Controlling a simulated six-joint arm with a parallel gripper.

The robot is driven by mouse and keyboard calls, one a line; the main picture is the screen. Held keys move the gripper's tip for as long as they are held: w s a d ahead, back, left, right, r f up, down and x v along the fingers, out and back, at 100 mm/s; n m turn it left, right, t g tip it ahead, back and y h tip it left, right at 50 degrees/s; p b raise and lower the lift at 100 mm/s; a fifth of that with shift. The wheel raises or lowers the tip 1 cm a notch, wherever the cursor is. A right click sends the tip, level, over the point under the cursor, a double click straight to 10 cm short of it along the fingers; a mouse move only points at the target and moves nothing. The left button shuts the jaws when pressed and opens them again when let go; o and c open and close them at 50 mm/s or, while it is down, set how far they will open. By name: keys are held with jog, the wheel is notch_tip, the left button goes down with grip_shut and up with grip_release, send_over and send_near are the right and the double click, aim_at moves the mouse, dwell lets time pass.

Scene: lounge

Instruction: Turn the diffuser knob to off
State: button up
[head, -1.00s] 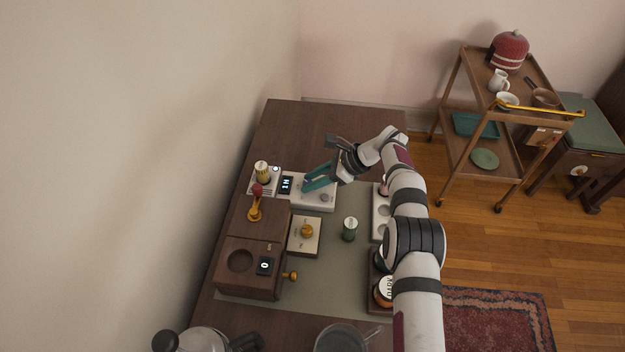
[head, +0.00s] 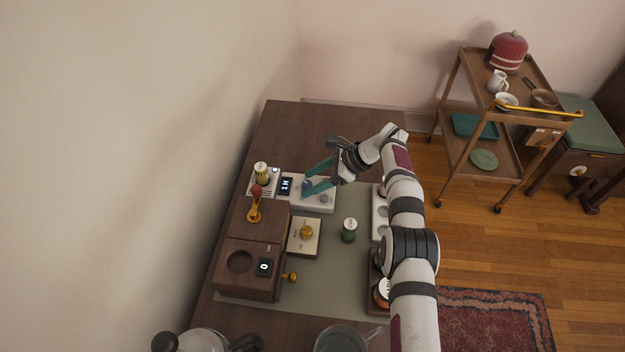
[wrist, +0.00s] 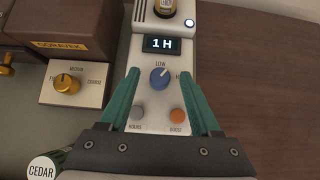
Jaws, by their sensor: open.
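The diffuser is a white panel (wrist: 149,101) with a lit display (wrist: 162,44) reading "1 H". Its blue knob (wrist: 159,78) has "LOW" printed above it, and its pointer aims up and slightly right, near that word. Any "off" mark is not readable. A grey button (wrist: 136,113) and an orange button (wrist: 177,115) sit below the knob. My gripper (head: 306,178) is open above the panel. In the wrist view its teal fingers straddle the knob, one on each side, with visible gaps; I cannot tell their height above it.
A grinder panel with a brass knob (wrist: 66,83) stands left of the diffuser in the wrist view. A green jar (head: 349,230) and a wooden grinder box (head: 247,270) stand nearby. Bare tabletop (head: 310,130) lies behind the diffuser.

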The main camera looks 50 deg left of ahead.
jog(key=v, duration=1.2)
jog(key=s+d+f+m+t+y, duration=0.2)
jog(key=d+f+m+y, duration=0.3)
jog(key=d, duration=0.3)
jog(key=shift+y, duration=0.7)
jog(key=x, duration=1)
jog(key=r+x, duration=0.1)
jog(key=x, duration=0.4)
jog(key=shift+a+r, duration=0.15)
jog(key=shift+a, duration=0.1)
grip_shut()
